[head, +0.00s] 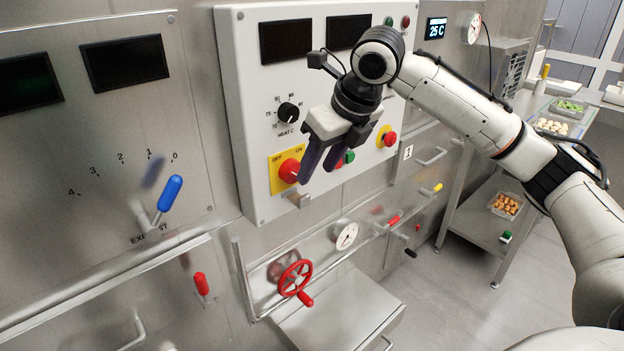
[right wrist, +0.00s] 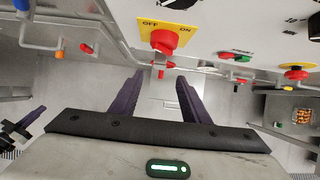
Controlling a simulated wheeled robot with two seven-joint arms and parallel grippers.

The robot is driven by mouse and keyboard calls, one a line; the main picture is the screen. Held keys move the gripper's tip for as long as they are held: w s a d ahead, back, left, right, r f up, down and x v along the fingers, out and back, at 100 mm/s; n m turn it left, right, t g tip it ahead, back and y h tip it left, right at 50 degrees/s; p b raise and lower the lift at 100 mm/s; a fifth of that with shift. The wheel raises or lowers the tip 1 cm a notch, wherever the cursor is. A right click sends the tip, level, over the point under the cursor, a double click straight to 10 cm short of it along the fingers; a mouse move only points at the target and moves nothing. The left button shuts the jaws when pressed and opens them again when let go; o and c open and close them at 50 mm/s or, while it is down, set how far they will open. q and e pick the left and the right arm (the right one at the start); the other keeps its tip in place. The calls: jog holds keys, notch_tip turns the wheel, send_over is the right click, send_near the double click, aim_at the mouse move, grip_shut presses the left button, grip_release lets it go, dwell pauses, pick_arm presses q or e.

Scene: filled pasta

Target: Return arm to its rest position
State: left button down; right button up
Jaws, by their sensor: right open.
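My right arm comes in from the right in the head view. Its right gripper (head: 318,174) is open and empty, with dark purple fingers pointing down. It hangs in front of the white control panel (head: 244,130), near the red OFF/ON knob (head: 290,170) on its yellow plate. In the right wrist view the open fingers (right wrist: 160,80) have nothing between them, and the red knob (right wrist: 163,40) is beyond them, apart from the tips. A dark shape with a purplish part at the left edge of that view looks like my left gripper (right wrist: 22,128); its jaws are unclear.
A red handwheel (head: 295,277) and a gauge (head: 347,236) sit below the panel. A blue lever (head: 170,193) stands out at the left. A shelf rack (head: 470,225) with food trays is at the right. The floor (head: 445,300) in front is clear.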

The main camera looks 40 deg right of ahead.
jog(key=shift+v, duration=0.95)
jog(key=s+a+f+m+y, duration=0.1)
jog(key=s+a+f+m, duration=0.3)
jog(key=a+f+m, duration=0.55)
jog(key=s+a+f+m+y, duration=0.1)
jog(key=s+a+f+m, duration=0.5)
jog(key=f, duration=0.7)
jog(key=s+d+f+m+g+h, duration=0.1)
jog(key=s+f+m, duration=0.4)
jog(key=s+m, duration=0.4)
jog(key=s+d+f+m+g+h, duration=0.1)
jog(key=s+f+m, duration=0.45)
jog(key=m, duration=0.55)
jog(key=w+a+f+t+y, duration=0.2)
jog(key=a+f+t, duration=0.3)
jog(key=f, duration=0.5)
jog(key=shift+w+a+f+n, duration=0.2)
jog(key=shift+w+f+n, duration=0.15)
jog(key=shift+w, duration=0.05)
